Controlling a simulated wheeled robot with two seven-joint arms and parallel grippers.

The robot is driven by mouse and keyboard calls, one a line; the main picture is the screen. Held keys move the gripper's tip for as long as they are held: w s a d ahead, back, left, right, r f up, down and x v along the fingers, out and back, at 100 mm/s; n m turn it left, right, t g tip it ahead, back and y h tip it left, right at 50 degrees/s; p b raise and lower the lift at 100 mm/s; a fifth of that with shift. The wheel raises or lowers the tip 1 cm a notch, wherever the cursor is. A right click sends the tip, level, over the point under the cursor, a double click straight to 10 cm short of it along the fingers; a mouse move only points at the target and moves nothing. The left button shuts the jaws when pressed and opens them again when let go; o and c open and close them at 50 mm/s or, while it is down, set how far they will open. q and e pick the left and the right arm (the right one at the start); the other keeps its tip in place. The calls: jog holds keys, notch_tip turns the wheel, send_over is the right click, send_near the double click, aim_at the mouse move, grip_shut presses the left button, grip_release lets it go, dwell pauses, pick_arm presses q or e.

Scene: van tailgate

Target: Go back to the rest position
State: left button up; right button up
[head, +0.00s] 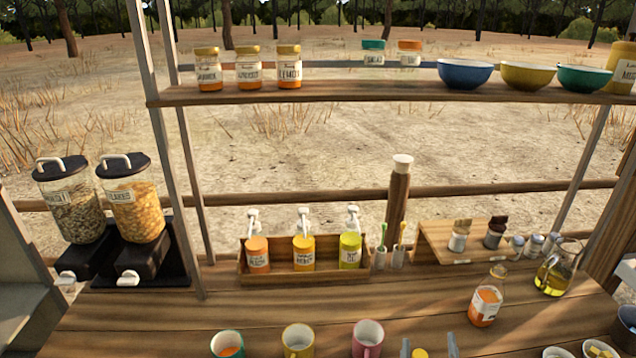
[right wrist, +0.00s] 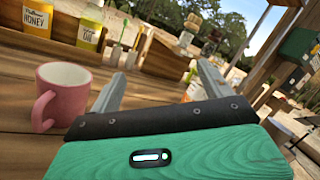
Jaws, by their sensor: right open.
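My right gripper (head: 428,346) shows at the bottom edge of the head view as two grey fingertips, apart and open. In the right wrist view its fingers (right wrist: 162,84) are spread with nothing held between them. A pink mug (head: 367,339) stands just left of it; the mug also shows in the right wrist view (right wrist: 62,94), apart from the fingers. A small yellow thing (head: 420,353) shows between the fingertips in the head view; I cannot tell what it is. My left gripper is in neither view.
A yellow mug (head: 298,341) and green mug (head: 227,344) stand left on the wooden counter (head: 200,318). An orange-labelled bottle (head: 486,297) and oil jug (head: 556,270) stand right. A pump-bottle box (head: 290,276) is behind; a shelf (head: 350,91) with jars and bowls spans above.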

jog(key=s+a+f+n+g+y, duration=0.1)
jog(key=s+a+n+g+y, duration=0.35)
jog(key=n, duration=0.65)
jog(key=s+a+f+n+g+y, duration=0.25)
jog(key=a+n+y, duration=0.35)
jog(key=n, duration=0.5)
jog(key=s+d+f+n+g+h, duration=0.2)
jog(key=s+d+n+g+h, duration=0.15)
jog(key=s+d+n, duration=0.35)
jog(key=s+d+f+n+g+h, duration=0.25)
jog(key=s+d+n+g, duration=0.2)
jog(key=s, duration=0.45)
notch_tip(320, 180, down, 33)
jog(key=s+g, duration=0.2)
jog(key=s+d+f+g, duration=0.1)
jog(key=s+d+f, duration=0.1)
jog(key=s+f, duration=1.6)
jog(key=shift+s+d+g, duration=0.2)
jog(key=shift+d+g, duration=0.1)
